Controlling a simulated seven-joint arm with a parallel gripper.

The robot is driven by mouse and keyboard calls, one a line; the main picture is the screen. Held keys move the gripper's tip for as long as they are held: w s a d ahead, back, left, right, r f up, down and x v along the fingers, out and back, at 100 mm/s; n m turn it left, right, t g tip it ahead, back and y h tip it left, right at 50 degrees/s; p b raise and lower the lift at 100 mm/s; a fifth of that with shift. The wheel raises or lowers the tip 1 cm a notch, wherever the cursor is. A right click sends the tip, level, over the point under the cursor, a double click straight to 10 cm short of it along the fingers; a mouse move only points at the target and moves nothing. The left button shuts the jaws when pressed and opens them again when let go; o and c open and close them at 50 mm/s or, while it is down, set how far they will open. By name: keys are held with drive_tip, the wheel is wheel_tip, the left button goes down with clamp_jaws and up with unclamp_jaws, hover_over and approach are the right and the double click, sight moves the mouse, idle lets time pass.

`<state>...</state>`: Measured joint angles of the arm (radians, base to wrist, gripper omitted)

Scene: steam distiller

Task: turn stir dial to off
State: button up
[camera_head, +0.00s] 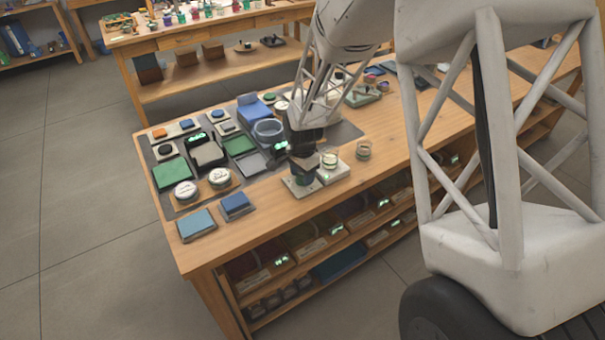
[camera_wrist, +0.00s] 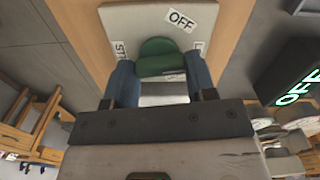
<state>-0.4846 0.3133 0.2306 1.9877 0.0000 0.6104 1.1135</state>
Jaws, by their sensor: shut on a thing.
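The dial is a green knob (camera_wrist: 160,55) on a pale plate (camera_wrist: 225,15), seen in the wrist view. A white "OFF" label (camera_wrist: 182,20) lies above and slightly right of the knob. A second label (camera_wrist: 121,50), partly hidden and starting "ST", is at its left, and another partly covered label (camera_wrist: 198,47) is at its right. My gripper (camera_wrist: 160,66) is shut on the green knob, one blue finger on each side. In the head view my gripper (camera_head: 303,168) is down at the plate (camera_head: 293,187) near the table's front edge. Which label the knob points to cannot be told.
The wooden table's front right is clear.

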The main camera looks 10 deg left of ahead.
sight(302, 175)
drive_tip(key=n, duration=1)
idle(0.6)
drive_tip(key=o, duration=0.9)
drive_tip(key=shift+o, duration=0.2)
drive_tip(key=shift+a, duration=0.1)
drive_tip(key=shift+r, duration=3.9)
